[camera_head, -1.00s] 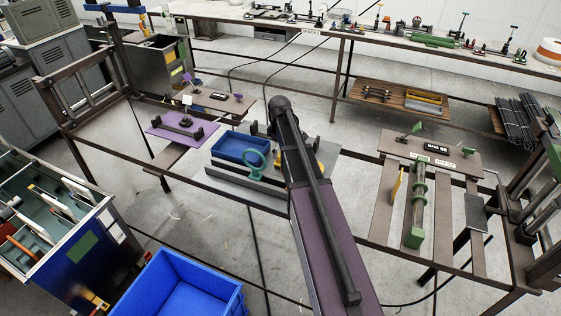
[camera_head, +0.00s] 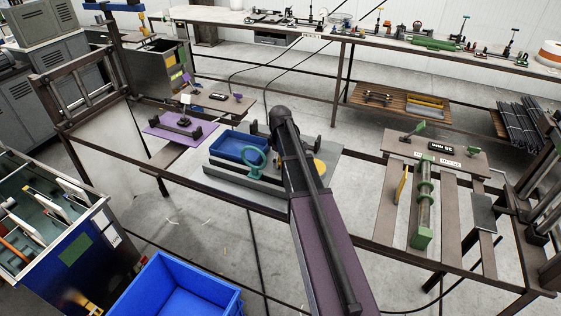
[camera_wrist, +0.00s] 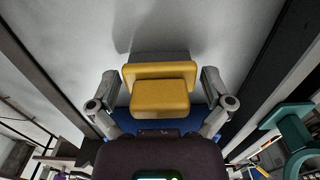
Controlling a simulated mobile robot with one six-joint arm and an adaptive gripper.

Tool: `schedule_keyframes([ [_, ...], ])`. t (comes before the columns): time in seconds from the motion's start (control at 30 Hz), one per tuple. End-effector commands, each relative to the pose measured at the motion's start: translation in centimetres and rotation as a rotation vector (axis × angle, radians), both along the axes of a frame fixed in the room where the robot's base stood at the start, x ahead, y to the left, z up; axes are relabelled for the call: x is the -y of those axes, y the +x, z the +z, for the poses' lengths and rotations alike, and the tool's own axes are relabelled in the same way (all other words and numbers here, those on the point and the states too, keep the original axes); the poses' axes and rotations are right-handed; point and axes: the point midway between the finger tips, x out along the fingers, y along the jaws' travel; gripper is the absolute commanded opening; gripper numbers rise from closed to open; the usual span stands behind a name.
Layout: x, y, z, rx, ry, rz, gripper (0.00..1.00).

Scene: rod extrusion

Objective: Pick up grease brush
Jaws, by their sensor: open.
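A yellow block (camera_wrist: 160,98) with a wider flange and a grey part behind it sits between my gripper's fingers in the wrist view. It may be the grease brush; no bristles can be made out. My gripper (camera_wrist: 159,76) is open, with one finger on each side of the block and a visible gap at both sides. In the head view my arm hides the gripper. A yellow piece (camera_head: 320,166) shows just right of the arm on the grey plate.
A blue tray (camera_head: 238,148) and a teal ring handle (camera_head: 253,158) stand left of my arm. A purple mat (camera_head: 163,130) lies at the left. A blue bin (camera_head: 175,290) is in front.

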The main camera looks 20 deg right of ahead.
Motion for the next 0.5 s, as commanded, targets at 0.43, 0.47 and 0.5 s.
schedule_keyframes([
  [0.43,0.05,-0.01,0.02,0.000,0.000,-0.001,0.91],
  [0.47,0.05,-0.01,0.02,0.000,0.000,-0.001,0.82],
  [0.5,0.06,-0.01,0.02,0.000,0.000,-0.001,0.70],
])
